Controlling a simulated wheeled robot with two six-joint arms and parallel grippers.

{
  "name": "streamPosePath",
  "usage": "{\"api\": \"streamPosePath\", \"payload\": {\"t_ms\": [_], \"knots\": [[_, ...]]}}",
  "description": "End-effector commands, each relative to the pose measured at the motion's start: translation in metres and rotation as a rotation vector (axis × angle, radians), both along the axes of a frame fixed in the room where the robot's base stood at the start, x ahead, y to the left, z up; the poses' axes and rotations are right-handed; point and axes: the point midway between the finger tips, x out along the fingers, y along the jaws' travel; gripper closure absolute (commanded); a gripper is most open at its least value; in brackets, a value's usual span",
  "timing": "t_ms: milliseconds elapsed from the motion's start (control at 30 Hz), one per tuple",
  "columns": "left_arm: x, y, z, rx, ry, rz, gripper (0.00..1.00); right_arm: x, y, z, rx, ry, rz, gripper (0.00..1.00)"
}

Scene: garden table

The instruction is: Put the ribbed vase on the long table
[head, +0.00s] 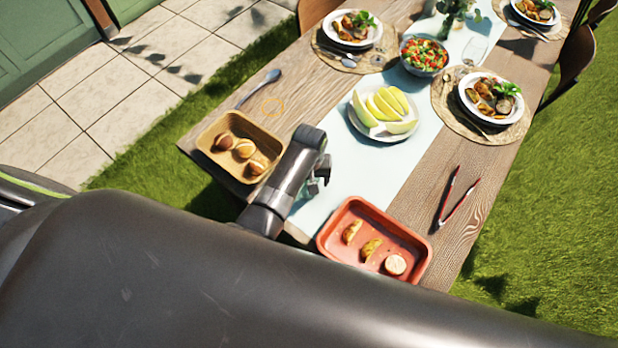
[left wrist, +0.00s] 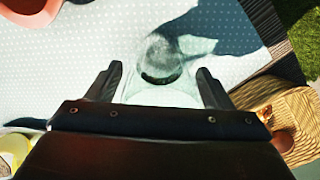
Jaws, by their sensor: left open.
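The long wooden table (head: 430,210) has a pale runner down its middle. My left gripper (head: 322,172) is low over the near part of the runner, between the two trays. In the left wrist view, my left gripper (left wrist: 160,85) is open, its fingers apart. A clear, glassy round vessel (left wrist: 160,58) shows between and beyond the fingertips, over the dotted runner. It may be the ribbed vase, but its ribs are not clear. I cannot tell whether the fingers touch it. In the head view it is hidden by my arm. My right gripper is not in view.
A red tray (head: 418,240) and a tan tray (head: 212,130), both holding food, flank my gripper. Red-handled tongs (head: 458,203) lie at right. A plate of melon (head: 358,124), a salad bowl (head: 424,68) and set plates stand farther back. A spoon (head: 257,88) lies left.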

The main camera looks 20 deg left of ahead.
Motion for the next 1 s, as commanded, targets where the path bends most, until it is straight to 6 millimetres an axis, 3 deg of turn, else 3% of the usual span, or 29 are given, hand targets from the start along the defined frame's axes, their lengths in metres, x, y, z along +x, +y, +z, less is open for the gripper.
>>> {"api": "streamPosePath", "payload": {"t_ms": [267, 767, 1000], "knots": [[0.0, 0.0, 0.013, 0.0, 0.0, 0.0, 0.26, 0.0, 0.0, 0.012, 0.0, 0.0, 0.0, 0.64], [0.0, 0.0, 0.068, 0.0, 0.0, 0.0, 0.26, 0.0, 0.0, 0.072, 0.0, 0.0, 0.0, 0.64], [0.001, -0.001, 0.099, -0.001, -0.004, 0.0, 0.26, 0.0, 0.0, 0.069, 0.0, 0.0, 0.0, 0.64]]}}
